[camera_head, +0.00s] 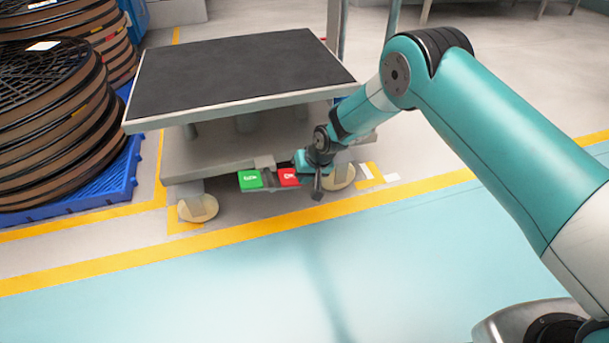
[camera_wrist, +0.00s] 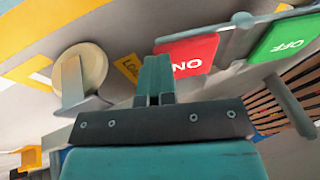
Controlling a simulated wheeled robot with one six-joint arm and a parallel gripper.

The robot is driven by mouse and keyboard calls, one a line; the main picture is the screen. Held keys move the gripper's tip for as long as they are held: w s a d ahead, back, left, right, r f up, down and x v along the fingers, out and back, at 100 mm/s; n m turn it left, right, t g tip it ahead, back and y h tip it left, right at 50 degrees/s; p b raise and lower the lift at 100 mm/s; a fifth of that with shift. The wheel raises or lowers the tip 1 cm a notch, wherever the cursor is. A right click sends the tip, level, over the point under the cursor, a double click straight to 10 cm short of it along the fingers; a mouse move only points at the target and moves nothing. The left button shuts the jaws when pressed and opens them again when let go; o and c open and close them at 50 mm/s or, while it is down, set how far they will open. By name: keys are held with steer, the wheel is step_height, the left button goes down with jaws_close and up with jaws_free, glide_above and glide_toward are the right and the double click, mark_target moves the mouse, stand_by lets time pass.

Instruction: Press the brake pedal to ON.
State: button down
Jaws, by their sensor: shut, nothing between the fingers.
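The brake pedal sits low at the front edge of the cart. Its red ON pad (camera_head: 289,177) is on the right and its green OFF pad (camera_head: 250,179) is on the left. In the wrist view the red pad (camera_wrist: 190,50) reads ON and the green pad (camera_wrist: 284,38) reads OFF, both upside down. My gripper (camera_head: 299,160) is at the red pad's side of the pedal. In the wrist view its shut, empty fingers (camera_wrist: 157,60) overlap the red pad's left edge. I cannot tell whether they touch it.
The cart's dark flat top (camera_head: 240,70) overhangs the pedal. Pale caster wheels (camera_head: 198,208) stand on either side of it. Stacked reels (camera_head: 45,120) on a blue pallet (camera_head: 75,190) are at left. The teal floor (camera_head: 220,285) in front is clear.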

steer(key=w+p+v, duration=0.1)
steer(key=p+v, duration=0.7)
steer(key=v, duration=0.5)
steer(key=shift+d+r+p, duration=0.25)
steer(key=shift+r+p, duration=0.1)
steer(key=shift+r, duration=0.1)
steer(key=shift+r, duration=0.1)
steer(key=s+r+n+p, duration=0.1)
steer(key=s+r, duration=0.3)
steer(key=r, duration=0.5)
steer(key=s+d+r+g+p, duration=0.1)
steer(key=s+r, duration=0.2)
steer(key=r, duration=0.5)
steer(key=s+r+n+p, duration=0.1)
steer(key=s+r, duration=0.3)
steer(key=r, duration=0.5)
steer(key=s+d+r+n+p, duration=0.15)
steer(key=s+r, duration=0.25)
steer(key=s, duration=0.4)
steer(key=s+d+r+n+g+p, duration=0.1)
steer(key=s+d+r, duration=0.1)
steer(key=s+r, duration=0.4)
steer(key=s+d+r+n+p, duration=0.1)
steer(key=s+d+r, duration=0.15)
steer(key=s, duration=0.65)
step_height(320, 180, up, 38)
steer(key=p, duration=3.8)
steer(key=shift+a, duration=0.15)
